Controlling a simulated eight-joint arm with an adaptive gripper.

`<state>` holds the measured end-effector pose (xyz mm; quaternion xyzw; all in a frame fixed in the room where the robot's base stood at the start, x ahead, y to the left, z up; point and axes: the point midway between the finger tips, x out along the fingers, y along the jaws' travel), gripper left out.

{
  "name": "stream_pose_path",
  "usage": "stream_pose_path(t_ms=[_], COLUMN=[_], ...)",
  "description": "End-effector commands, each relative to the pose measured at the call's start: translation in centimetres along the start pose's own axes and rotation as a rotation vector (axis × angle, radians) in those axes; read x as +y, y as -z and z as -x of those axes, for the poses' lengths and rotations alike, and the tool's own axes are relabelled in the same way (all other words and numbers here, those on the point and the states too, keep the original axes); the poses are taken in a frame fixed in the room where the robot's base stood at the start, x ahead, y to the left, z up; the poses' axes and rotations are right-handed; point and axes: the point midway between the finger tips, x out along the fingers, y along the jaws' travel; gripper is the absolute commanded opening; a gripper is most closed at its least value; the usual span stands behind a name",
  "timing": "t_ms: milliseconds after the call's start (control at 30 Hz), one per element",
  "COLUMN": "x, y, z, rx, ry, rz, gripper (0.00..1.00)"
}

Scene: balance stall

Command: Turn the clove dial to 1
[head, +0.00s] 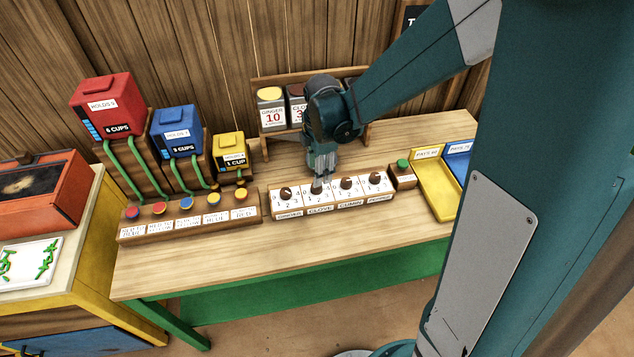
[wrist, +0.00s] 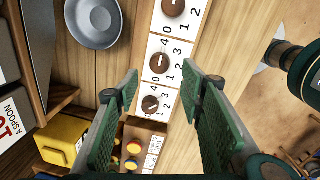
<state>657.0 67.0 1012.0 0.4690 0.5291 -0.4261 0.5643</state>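The clove dial (wrist: 159,62) is a round brown knob on a white plate marked 0 to 4, the second from the left on the dial strip. My gripper (head: 318,184) is over it in the head view and mostly hides the knob; the CLOVE label (head: 320,210) shows below. In the wrist view my gripper (wrist: 163,76) is open, with a green-padded finger on each side of the clove knob and a gap to it. A pale mark shows on the knob, but I cannot read its number for sure. Contact is not visible.
The ginger dial (head: 286,194) is to the left; the cumin dial (head: 347,184) and pepper dial (head: 376,179) are to the right. A green button box (head: 403,177) stands beyond them. Labelled jars (head: 271,107) stand behind. Bare tabletop (head: 270,245) lies in front.

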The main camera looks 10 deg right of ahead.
Motion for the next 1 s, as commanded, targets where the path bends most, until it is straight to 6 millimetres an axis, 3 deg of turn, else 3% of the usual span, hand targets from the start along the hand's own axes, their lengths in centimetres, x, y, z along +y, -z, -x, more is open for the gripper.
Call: stream_pose_path(t_ms=[467,1000], x=[0.1,0.1], y=[0.0,0.0], z=[-0.7,-5.6], rx=[0.0,0.0], ry=[0.0,-0.001], rz=[-0.002,-0.002], gripper=[0.39,0.39])
